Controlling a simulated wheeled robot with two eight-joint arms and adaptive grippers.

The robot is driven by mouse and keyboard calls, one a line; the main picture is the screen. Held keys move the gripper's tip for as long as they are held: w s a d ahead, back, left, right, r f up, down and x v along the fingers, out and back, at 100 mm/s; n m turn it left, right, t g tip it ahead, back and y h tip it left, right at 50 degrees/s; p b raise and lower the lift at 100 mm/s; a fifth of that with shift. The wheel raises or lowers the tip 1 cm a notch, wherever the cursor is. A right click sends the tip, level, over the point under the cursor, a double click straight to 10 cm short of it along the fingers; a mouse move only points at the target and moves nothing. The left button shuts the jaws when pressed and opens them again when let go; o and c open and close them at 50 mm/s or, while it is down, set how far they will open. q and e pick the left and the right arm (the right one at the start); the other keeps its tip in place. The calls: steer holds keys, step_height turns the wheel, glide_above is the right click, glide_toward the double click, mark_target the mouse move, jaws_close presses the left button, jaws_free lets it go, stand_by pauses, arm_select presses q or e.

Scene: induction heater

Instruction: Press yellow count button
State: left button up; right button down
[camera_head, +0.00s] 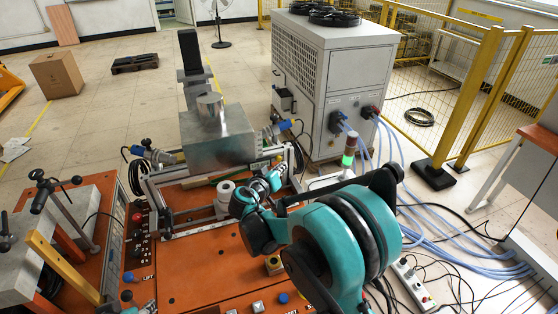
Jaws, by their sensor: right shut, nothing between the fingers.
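A small yellow-edged control (273,263) sits on the orange panel (200,275), just left of my big teal arm joint. It is partly hidden by the arm, and I cannot tell for sure that it is the yellow count button. My right arm comes in from the lower right. Its right gripper (267,183) is shut and empty, above the back part of the orange bench, beyond the yellow control and apart from it. My left gripper is not in view.
White buttons (258,307) and a blue button (283,298) are at the panel's front. A red knob (137,217) is at the left. A metal block (217,140) stands behind. A white chiller cabinet (345,90) and blue hoses (450,240) are to the right.

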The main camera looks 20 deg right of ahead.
steer(key=shift+w, duration=0.15)
steer(key=shift+w, duration=0.3)
steer(key=shift+w, duration=0.45)
stand_by(0.9)
steer(key=shift+s, duration=0.85)
steer(key=shift+s, duration=0.1)
steer(key=shift+s+a, duration=0.1)
steer(key=shift+s, duration=2.3)
